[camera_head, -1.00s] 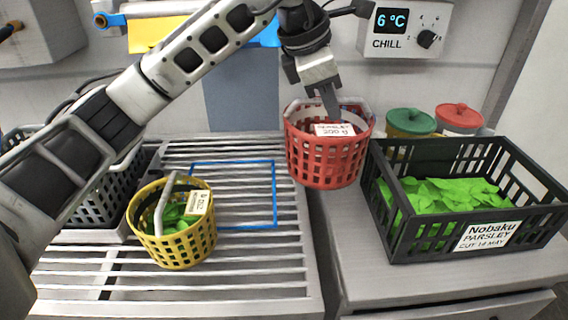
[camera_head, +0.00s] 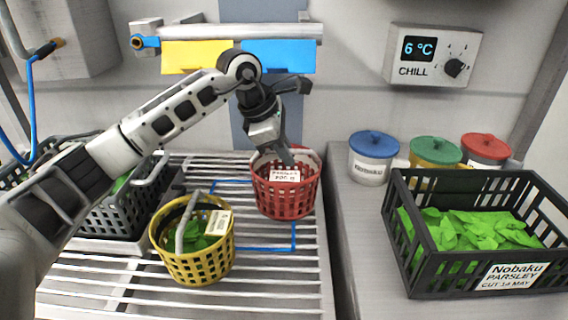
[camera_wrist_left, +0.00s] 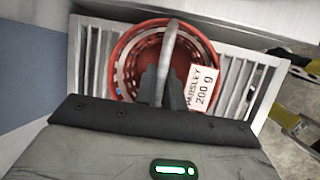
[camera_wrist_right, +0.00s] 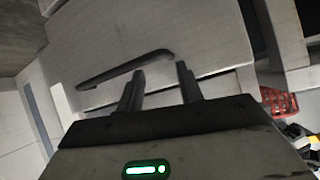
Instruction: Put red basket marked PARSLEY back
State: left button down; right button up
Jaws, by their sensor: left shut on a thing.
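The red basket (camera_head: 292,198), with a white tag reading PARSLEY 200 g, hangs over the slatted rack (camera_head: 300,290). My left gripper (camera_head: 287,156) is shut on its handle (camera_wrist_left: 168,50). In the left wrist view the red basket (camera_wrist_left: 125,55) looks empty where its inside shows. The basket covers part of a blue rectangle outline (camera_head: 294,236) on the rack. I cannot tell whether its base touches the slats. My right gripper (camera_wrist_right: 160,69) is open and empty, near a dark bar handle (camera_wrist_right: 125,69) on a pale front.
A yellow basket (camera_head: 190,262) with greens stands left of the red one. A dark grey crate (camera_head: 115,218) is behind it, partly hidden by my left arm. A black crate of parsley (camera_head: 425,275) and lidded jars (camera_head: 372,160) stand right. The rack's front right is clear.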

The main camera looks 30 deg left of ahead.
aim_at(284, 164)
pick_arm(q)
jog(key=f, duration=0.3)
jog(key=shift+a+f+p, duration=0.15)
jog(key=shift+a+p, duration=0.1)
jog(key=shift+p, duration=0.05)
jog(key=shift+f, duration=0.2)
jog(key=c, duration=1.5)
grip_release()
jog(key=shift+r, duration=0.4)
jog(key=v, duration=1.1)
jog(key=shift+s+a+r+b, duration=0.15)
jog(key=shift+s+b, duration=0.05)
jog(key=shift+b, duration=0.2)
